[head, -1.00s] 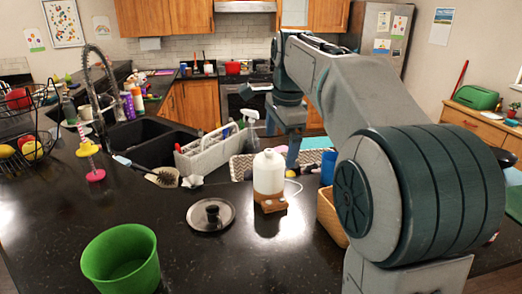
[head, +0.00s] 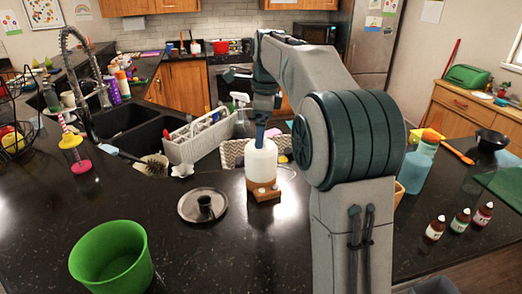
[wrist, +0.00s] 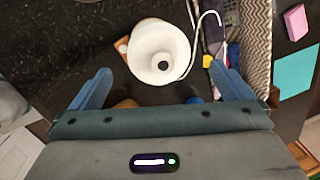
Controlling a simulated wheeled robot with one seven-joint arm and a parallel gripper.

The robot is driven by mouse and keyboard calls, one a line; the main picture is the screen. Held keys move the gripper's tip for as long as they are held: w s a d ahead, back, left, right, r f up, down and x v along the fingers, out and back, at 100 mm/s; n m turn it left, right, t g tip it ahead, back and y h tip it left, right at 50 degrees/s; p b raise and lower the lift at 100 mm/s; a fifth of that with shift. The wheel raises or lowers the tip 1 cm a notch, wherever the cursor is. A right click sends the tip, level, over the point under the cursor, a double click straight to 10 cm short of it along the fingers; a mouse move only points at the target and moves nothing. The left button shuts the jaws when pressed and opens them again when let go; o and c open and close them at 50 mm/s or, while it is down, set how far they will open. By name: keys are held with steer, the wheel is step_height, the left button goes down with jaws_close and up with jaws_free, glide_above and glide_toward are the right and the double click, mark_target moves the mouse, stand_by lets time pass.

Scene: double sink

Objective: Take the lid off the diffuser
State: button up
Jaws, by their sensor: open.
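The diffuser has a white, bottle-shaped lid (head: 262,162) on a brown wooden base (head: 263,189) and stands upright on the dark counter. In the wrist view the lid (wrist: 150,36) is seen from above, with a dark round hole in its top and a bit of the wooden base (wrist: 122,44) showing at its left. My gripper (head: 260,138) is at the top of the lid in the head view. In the wrist view its two blue fingers (wrist: 160,70) are spread wide and empty, with the lid just ahead of them; I cannot tell the height gap.
A metal plate (head: 187,209) with a small dark cup lies left of the diffuser. A green bucket (head: 112,257) stands front left. A grey caddy (head: 200,143) and a patterned basket (wrist: 258,40) are behind. Small bottles (head: 460,221) stand right. A white cord (wrist: 207,17) runs beside the diffuser.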

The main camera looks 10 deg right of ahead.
steer(key=shift+w+f+p, duration=0.2)
steer(key=shift+f+p, duration=0.4)
steer(key=shift+f, duration=2.15)
steer(key=c, duration=0.9)
steer(key=shift+r, duration=0.15)
